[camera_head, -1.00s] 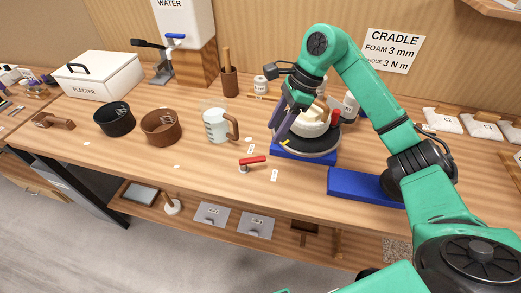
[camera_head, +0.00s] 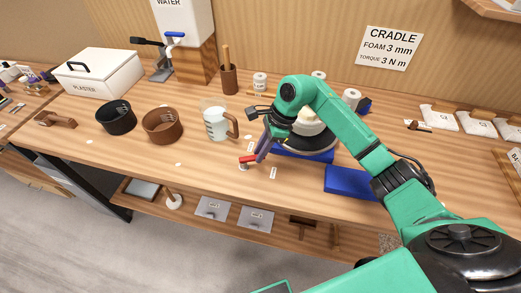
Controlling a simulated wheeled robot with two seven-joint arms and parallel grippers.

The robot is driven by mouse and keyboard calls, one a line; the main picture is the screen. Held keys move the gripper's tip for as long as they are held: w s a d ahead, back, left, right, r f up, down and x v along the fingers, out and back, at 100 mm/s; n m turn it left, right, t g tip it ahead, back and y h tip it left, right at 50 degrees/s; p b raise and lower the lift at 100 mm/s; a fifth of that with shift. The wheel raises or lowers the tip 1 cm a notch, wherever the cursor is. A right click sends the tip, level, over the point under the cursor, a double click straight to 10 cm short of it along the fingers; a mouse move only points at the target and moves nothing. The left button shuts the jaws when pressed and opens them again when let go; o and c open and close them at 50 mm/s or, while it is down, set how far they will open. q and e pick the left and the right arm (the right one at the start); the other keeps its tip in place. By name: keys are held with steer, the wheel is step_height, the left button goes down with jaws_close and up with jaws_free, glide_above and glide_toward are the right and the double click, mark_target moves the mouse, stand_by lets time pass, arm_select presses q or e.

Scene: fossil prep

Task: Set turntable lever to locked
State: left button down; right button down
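The lever (camera_head: 247,159) has a red handle and stands on the bench near its front edge, with small white labels beside it. My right gripper (camera_head: 258,156) reaches down from the right, its fingertips at the right end of the red handle. I cannot tell whether the fingers touch or close on it. The turntable (camera_head: 322,139) is a dark round plate on a blue base, with a pale piece on top, partly hidden behind my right arm. My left gripper is not in view.
A measuring jug (camera_head: 216,124) stands behind and left of the lever. Brown (camera_head: 162,126) and black (camera_head: 116,117) bowls are further left. A blue block (camera_head: 349,181) lies right, under my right arm.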

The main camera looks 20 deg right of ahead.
steer(key=shift+s+f+m+b, duration=0.15)
steer(key=shift+m+b, duration=0.35)
steer(key=shift+s+m+t+b, duration=0.25)
steer(key=shift+m+t+b, duration=0.15)
steer(key=shift+m+b, duration=0.1)
steer(key=shift+s+a+m+t+h+b, duration=0.15)
steer(key=shift+s+m+t+b, duration=0.15)
steer(key=shift+m, duration=0.25)
steer(key=shift+s+a+m+t+h+b, duration=0.15)
steer(key=shift+m+b, duration=0.2)
steer(key=shift+m, duration=0.2)
steer(key=shift+s+a+r+m, duration=0.1)
steer(key=shift+s+r+m, duration=0.1)
steer(key=shift+m, duration=0.3)
steer(key=c, duration=0.8)
jaws_free()
steer(key=shift+o, duration=0.2)
